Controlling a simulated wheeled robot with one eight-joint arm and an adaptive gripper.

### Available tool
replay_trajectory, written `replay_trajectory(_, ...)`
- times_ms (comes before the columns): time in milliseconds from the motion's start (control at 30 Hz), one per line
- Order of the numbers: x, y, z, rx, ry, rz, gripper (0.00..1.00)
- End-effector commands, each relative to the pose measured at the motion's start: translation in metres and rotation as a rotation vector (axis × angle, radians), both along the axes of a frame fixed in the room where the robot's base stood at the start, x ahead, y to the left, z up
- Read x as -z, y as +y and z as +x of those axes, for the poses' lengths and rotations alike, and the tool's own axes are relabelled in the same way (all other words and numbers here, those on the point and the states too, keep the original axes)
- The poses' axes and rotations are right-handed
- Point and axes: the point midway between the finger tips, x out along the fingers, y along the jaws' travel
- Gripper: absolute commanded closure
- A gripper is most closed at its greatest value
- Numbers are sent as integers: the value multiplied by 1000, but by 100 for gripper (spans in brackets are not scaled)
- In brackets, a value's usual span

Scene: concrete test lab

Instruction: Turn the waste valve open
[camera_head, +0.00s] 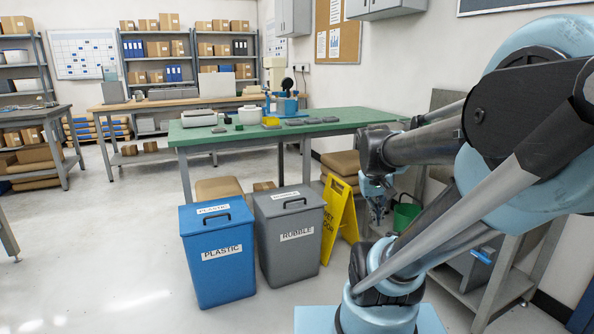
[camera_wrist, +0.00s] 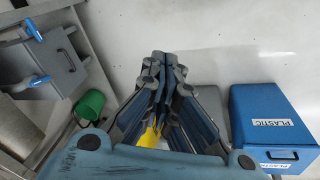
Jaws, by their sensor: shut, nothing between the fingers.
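My gripper (camera_head: 378,205) hangs from the arm at the right of the head view, above the floor near the yellow sign. In the wrist view its fingers (camera_wrist: 164,62) are shut together with nothing between them. Two blue lever handles (camera_wrist: 34,33) show at upper left in the wrist view, by a grey tank or box (camera_wrist: 62,62) on the metal bench. They look like valve levers; which one is the waste valve I cannot tell. The fingers are well apart from both. In the head view my arm hides much of that bench, and only part of a grey box (camera_head: 470,272) shows.
A green bucket (camera_head: 406,215) is beside the metal bench; it also shows in the wrist view (camera_wrist: 90,105). A blue plastic bin (camera_head: 218,260), a grey rubble bin (camera_head: 290,240) and a yellow sign (camera_head: 340,210) stand before the green table (camera_head: 345,117).

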Motion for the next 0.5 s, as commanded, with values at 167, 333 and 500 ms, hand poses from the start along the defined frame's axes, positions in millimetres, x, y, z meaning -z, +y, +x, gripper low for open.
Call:
replay_trajectory(167, 23, 21, -34, -25, -18, 73, 100)
replay_trajectory(333, 42, 37, -55, -42, -33, 132, 100)
replay_trajectory(500, 52, 46, -66, -51, -40, 163, 95)
